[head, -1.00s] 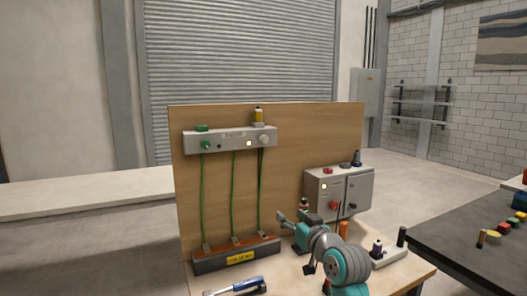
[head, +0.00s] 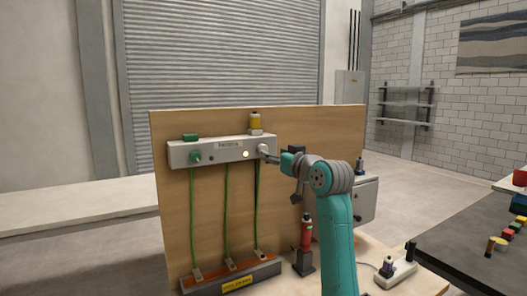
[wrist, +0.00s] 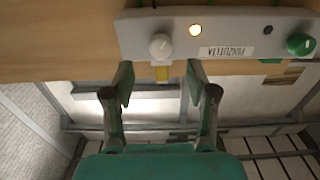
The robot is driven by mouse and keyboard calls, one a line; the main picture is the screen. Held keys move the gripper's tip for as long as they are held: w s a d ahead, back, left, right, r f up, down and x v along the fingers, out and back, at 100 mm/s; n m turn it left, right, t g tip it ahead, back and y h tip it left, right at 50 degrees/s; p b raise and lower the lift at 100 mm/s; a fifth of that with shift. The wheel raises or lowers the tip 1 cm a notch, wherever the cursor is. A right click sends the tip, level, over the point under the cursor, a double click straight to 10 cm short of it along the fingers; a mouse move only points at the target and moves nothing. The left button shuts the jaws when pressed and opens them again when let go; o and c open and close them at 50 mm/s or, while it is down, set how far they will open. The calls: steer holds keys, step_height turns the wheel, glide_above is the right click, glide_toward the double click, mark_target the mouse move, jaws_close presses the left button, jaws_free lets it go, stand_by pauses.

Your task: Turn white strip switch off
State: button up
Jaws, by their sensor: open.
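A long white strip (head: 220,153) is fixed to the upper wooden board. A white knob (wrist: 160,46) sits on it beside a lit round lamp (wrist: 195,30). In the head view the white knob (head: 263,148) is at the strip's right end, partly behind my gripper (head: 271,155). A green knob (head: 196,157) is at the other end; it also shows in the wrist view (wrist: 300,44). My gripper (wrist: 159,80) is open and empty, its fingers spread on either side of the white knob's line. Contact with the knob is not visible. The knob's pointer direction is too small to tell.
Green cables (head: 227,215) hang from the strip to a dark block (head: 232,278). A yellow-topped item (head: 255,120) stands above the white knob. My arm partly hides a grey box (head: 366,197). A white power strip (head: 403,272) lies on the bench. The space before the board's left side is clear.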

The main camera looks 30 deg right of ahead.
mark_target(262, 149)
steer(key=w, duration=0.7)
steer(key=shift+s, duration=0.1)
steer(key=shift+c, duration=0.2)
jaws_close()
